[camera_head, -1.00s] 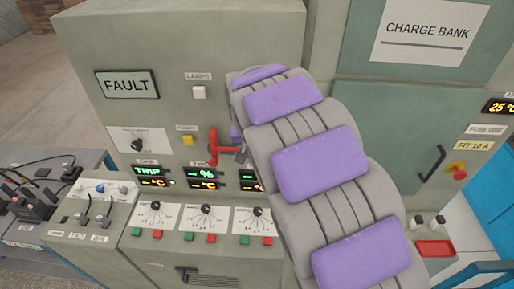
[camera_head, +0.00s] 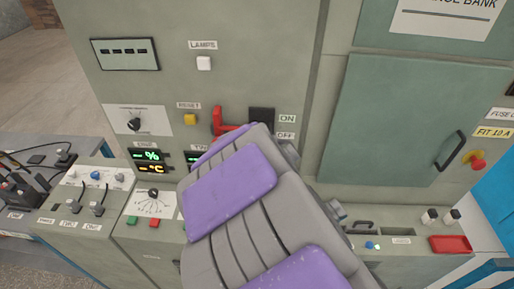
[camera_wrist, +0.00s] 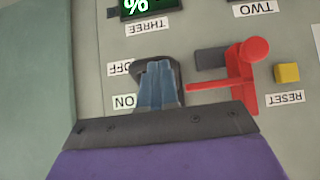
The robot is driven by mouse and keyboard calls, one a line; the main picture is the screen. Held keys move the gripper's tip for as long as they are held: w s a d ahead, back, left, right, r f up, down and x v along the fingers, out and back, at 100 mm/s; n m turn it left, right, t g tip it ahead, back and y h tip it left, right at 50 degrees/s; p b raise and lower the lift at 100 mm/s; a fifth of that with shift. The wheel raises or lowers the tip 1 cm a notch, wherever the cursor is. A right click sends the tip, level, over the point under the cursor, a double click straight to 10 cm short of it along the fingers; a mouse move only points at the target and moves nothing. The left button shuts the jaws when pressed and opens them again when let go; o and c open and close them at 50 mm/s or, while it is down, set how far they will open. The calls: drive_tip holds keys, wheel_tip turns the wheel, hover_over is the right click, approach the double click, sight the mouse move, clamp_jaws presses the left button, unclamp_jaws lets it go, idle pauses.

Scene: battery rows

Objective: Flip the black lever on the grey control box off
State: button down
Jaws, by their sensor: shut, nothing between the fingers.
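The grey-green control cabinet (camera_head: 270,60) fills the middle of the head view. A black square part (camera_head: 262,116) sits on it beside the ON and OFF labels. In the upside-down wrist view, a dark part (camera_wrist: 140,72) shows behind my gripper (camera_wrist: 159,68), next to the same labels. My gripper's bluish fingers are shut and empty, in front of this dark part. They hide most of it, so I cannot tell the lever's position or whether they touch it. In the head view my arm hides the gripper.
A red lever (camera_head: 218,122) juts out left of the black part, close to my fingers in the wrist view (camera_wrist: 238,75). A yellow reset button (camera_head: 190,119) is beyond it. A door with a black handle (camera_head: 450,150) and a red-yellow knob (camera_head: 475,160) are at right.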

drive_tip(key=shift+s+d+f, duration=0.1)
drive_tip(key=shift+d+f, duration=0.1)
drive_tip(key=shift+d, duration=0.55)
drive_tip(key=shift+a, duration=0.2)
